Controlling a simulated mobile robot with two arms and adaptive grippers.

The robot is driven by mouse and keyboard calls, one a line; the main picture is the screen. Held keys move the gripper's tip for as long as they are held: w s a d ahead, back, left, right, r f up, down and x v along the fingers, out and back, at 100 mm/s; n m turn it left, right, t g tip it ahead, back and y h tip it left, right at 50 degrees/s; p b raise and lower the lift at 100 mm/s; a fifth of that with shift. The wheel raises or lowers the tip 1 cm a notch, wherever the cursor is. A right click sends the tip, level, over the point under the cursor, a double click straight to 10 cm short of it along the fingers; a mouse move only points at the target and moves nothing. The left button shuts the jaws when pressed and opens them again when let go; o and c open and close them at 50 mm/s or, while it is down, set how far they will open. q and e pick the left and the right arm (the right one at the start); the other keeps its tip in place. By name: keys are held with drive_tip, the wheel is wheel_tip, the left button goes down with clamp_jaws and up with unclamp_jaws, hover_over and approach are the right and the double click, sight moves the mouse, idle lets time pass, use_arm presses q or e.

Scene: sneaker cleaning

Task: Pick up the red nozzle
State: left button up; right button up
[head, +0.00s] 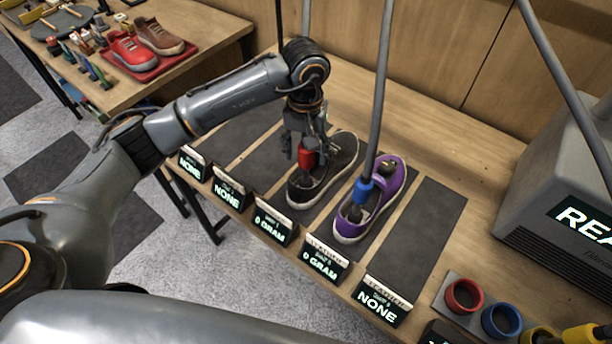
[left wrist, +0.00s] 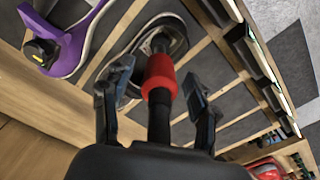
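The red nozzle (head: 306,158) hangs at the opening of a black sneaker (head: 338,160), its dark tip pointing down into the shoe. In the left wrist view the red nozzle (left wrist: 159,75) lies between the two fingers of my left gripper (left wrist: 155,88). The fingers are apart, with a visible gap on either side of the red collar. In the head view my left gripper (head: 306,142) points down around the nozzle and partly hides it. My right gripper is in neither view.
A purple sneaker (head: 390,203) with a blue nozzle (head: 362,190) in it stands just right. Display signs (head: 276,225) line the table's front edge. Red and blue ring holders (head: 463,296) and a grey machine (head: 560,190) are at the right. Red and brown shoes (head: 130,50) are on another table.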

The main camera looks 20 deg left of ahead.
use_arm(q)
clamp_jaws()
